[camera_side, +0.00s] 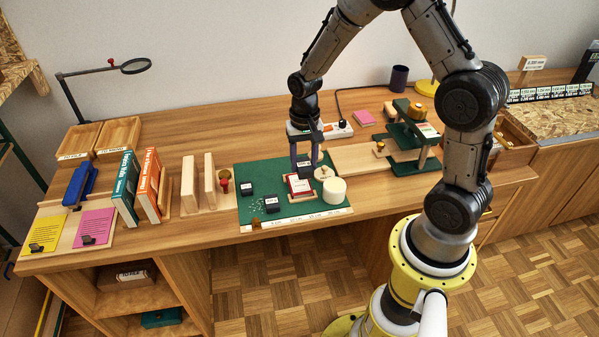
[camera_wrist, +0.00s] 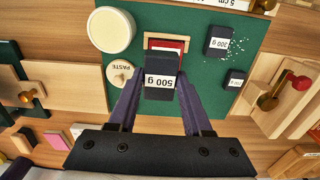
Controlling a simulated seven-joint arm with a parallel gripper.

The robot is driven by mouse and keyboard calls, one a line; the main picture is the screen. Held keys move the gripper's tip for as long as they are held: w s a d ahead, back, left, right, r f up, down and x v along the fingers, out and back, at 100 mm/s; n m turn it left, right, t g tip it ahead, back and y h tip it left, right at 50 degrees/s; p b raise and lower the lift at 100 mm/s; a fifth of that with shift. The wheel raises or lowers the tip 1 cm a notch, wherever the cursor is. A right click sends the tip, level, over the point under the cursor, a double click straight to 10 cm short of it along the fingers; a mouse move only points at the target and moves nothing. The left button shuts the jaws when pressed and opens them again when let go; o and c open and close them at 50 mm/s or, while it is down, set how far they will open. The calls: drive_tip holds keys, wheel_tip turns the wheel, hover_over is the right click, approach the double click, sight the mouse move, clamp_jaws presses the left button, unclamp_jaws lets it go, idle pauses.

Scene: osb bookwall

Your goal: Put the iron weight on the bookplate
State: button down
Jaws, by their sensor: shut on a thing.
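My gripper (camera_side: 305,166) is shut on a dark iron weight labelled 500 g (camera_wrist: 161,79). The fingers (camera_wrist: 160,92) pinch it from both sides in the wrist view. In the side view my gripper hangs over the back of the green mat, and the weight is mostly hidden between the fingers. The bookplate (camera_side: 300,185), white with a red border, lies in a small wooden frame on the mat, just in front of my gripper. In the wrist view the weight covers much of the bookplate (camera_wrist: 170,44). I cannot tell whether they touch.
A white tub (camera_side: 334,190) and a round lid labelled PASTE (camera_wrist: 120,74) stand close to the bookplate. A wooden press (camera_side: 408,140) is at right; bookends and books (camera_side: 150,184) are at left.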

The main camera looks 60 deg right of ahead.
sight(300, 182)
drive_tip(key=shift+w+d+f, duration=0.2)
drive_tip(key=shift+w+f, duration=0.7)
drive_tip(key=shift+f, duration=1.55)
drive_tip(key=shift+f, duration=0.1)
drive_tip(key=shift+c, duration=1.7)
unclamp_jaws()
drive_tip(key=shift+s, duration=0.1)
